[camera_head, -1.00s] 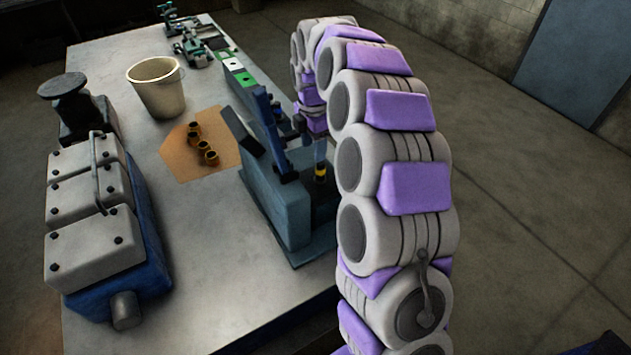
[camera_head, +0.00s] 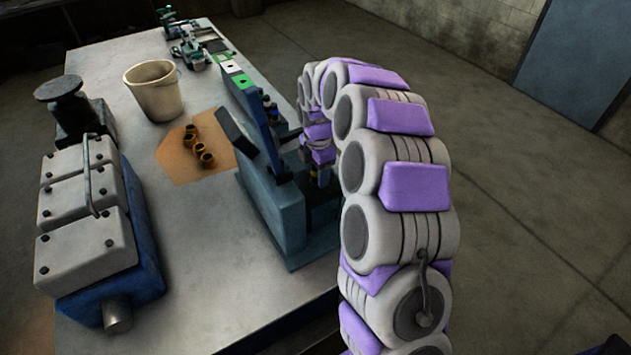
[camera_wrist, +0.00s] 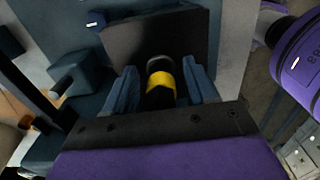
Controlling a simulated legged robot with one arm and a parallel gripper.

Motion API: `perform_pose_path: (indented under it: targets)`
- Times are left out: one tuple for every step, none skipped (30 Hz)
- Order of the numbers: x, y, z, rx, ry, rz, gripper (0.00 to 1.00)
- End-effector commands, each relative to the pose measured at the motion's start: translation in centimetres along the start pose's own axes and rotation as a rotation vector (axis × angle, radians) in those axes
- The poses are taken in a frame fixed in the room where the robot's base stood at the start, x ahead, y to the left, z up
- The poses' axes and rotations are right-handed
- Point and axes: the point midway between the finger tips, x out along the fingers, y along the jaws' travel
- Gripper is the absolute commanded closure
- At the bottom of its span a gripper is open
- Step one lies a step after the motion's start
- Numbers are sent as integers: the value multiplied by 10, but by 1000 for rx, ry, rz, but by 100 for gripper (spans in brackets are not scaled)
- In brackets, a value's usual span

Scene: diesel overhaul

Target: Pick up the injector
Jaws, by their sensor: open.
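The injector (camera_wrist: 160,84) is a dark cylinder with a yellow band, standing at the blue-grey test stand. In the wrist view it lies between the two blue fingers of my gripper (camera_wrist: 162,88). The fingers are open, one on each side of it, and I cannot tell whether either touches it. In the head view the gripper is low at the stand's right side, mostly hidden by my arm, and only a little of the injector (camera_head: 313,174) shows there.
The blue-grey stand (camera_head: 282,210) has an upright panel close to the gripper. A bucket (camera_head: 155,98), brass rings (camera_head: 206,160) on a brown sheet and a blue-and-grey engine block (camera_head: 80,245) stand on the metal table. The table's front middle is clear.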

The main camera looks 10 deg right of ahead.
Motion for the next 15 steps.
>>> perform_pose_path:
  targets:
    - [0,0,-1,0,-1,0,45]
    - [-1,0,-2,0,-1,0,45]
    - [-1,1,-3,-1,-2,-1,48]
    - [-1,1,-3,-1,-3,-1,51]
    - [0,1,-4,-1,-3,-1,54]
    - [0,1,-4,-1,-3,-2,58]
    - [0,1,-4,-1,-3,-2,61]
    - [0,2,-5,-1,-3,-2,64]
    - [0,2,-5,-1,-4,-3,68]
    - [0,2,-6,-1,-4,-2,71]
    - [0,2,-6,-1,-4,-3,73]
    - [0,2,-5,-1,-4,-2,77]
    - [0,2,-5,-1,-4,-2,80]
    - [0,1,-4,-1,-3,-2,83]
    - [0,1,-4,-1,-3,-2,87]
